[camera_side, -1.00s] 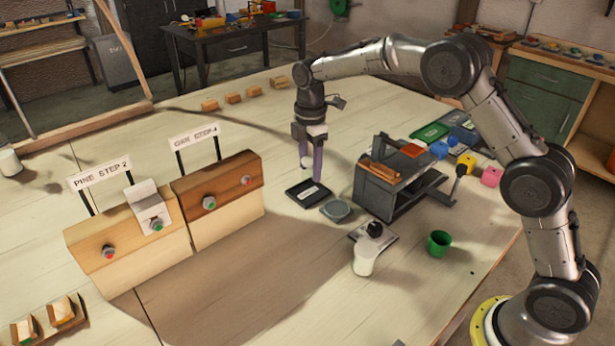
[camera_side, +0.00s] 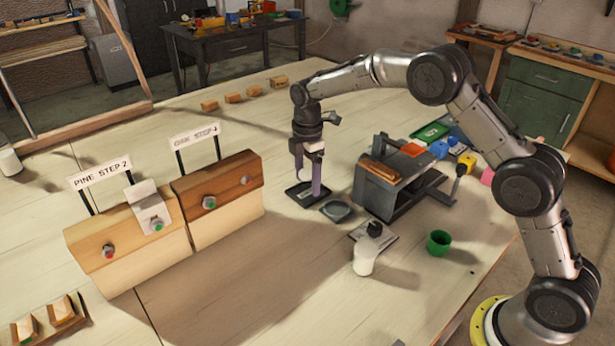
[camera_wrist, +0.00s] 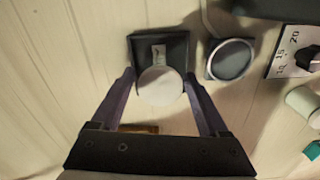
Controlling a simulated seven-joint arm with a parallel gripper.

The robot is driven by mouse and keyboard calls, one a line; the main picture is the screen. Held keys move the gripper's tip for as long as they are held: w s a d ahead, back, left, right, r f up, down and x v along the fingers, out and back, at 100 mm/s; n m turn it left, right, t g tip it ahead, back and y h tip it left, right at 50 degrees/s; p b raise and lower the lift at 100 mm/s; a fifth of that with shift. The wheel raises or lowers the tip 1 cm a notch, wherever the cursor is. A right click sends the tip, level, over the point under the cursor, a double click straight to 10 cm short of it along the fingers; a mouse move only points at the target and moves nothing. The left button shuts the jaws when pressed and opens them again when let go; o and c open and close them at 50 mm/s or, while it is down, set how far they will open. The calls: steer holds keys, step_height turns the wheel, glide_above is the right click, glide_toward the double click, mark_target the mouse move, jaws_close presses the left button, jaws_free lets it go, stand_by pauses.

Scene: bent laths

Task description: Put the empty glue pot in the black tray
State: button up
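My gripper (camera_side: 307,192) points down at the black tray (camera_side: 293,192), its fingers low over it. A white round pot (camera_wrist: 160,85) sits between the two fingers in the wrist view, close against both. It appears held and covers the near part of the tray (camera_wrist: 178,45). I cannot tell whether its base touches the tray or whether it is empty. In the side view the pot is mostly hidden by the fingers. Another white pot (camera_side: 364,262) stands to the front right, beside a dial card.
A grey round dish (camera_side: 337,210) lies right of the tray. A dark rack (camera_side: 388,190) stands behind it, close to my gripper. A green cup (camera_side: 438,242) is farther right. Two wooden stands (camera_side: 130,240) (camera_side: 222,200) with signs rise at the left. The front middle of the table is clear.

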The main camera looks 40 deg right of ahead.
mark_target(307, 173)
steer(key=shift+o, duration=0.3)
steer(key=shift+r, duration=0.1)
step_height(307, 173, up, 11)
steer(key=shift+f, duration=0.1)
steer(key=s+d+r+m+t, duration=0.15)
steer(key=s+r+m, duration=0.35)
steer(key=s, duration=0.5)
steer(key=s+r+m+t, duration=0.2)
steer(key=s+r+m, duration=0.1)
steer(key=s+r, duration=0.55)
steer(key=s+f+m+t, duration=0.1)
steer(key=s+f+m, duration=0.3)
steer(key=s, duration=0.5)
steer(key=s+d+f+m+t, duration=0.1)
steer(key=s+f+m, duration=0.3)
steer(key=s, duration=0.6)
steer(key=shift+f, duration=0.3)
